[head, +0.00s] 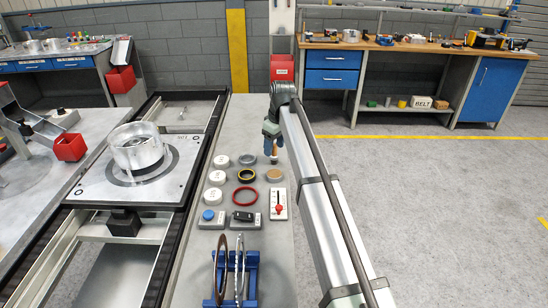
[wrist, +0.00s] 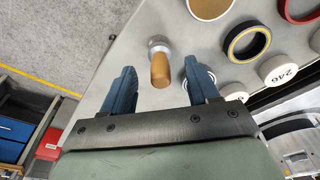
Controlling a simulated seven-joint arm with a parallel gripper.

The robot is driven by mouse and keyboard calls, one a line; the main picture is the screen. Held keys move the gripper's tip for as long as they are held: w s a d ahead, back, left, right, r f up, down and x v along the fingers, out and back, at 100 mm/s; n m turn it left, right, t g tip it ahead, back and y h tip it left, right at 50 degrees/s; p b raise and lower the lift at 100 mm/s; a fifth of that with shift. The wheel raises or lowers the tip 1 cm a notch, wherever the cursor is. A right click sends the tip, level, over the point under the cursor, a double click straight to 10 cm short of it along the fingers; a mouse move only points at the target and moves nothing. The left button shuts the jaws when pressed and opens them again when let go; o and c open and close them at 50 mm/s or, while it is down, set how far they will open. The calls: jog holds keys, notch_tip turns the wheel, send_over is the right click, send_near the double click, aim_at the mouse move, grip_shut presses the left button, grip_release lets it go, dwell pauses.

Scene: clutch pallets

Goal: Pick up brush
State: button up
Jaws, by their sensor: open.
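The brush, as I take it, has a tan wooden handle (wrist: 160,72) and a round metal end, and stands on the grey bench in the wrist view. My gripper (wrist: 160,84) is open, with one blue finger on each side of the handle in that view; I see no contact. In the head view my gripper (head: 271,144) is over the far part of the narrow bench, and the brush is mostly hidden there by the fingers and arm.
White numbered discs (wrist: 278,70), a black ring with a yellow inner edge (wrist: 246,42) and a tan disc (wrist: 209,6) lie near the brush. In the head view, a red ring (head: 243,189), a switch box (head: 278,205) and a blue rack (head: 252,280) stand nearer on the bench.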

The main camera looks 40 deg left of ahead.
jog(key=shift+a+f, duration=0.2)
jog(key=shift+f, duration=1.25)
jog(key=shift+s, duration=0.1)
jog(key=shift+c, duration=0.4)
grip_shut()
jog(key=shift+r, duration=0.15)
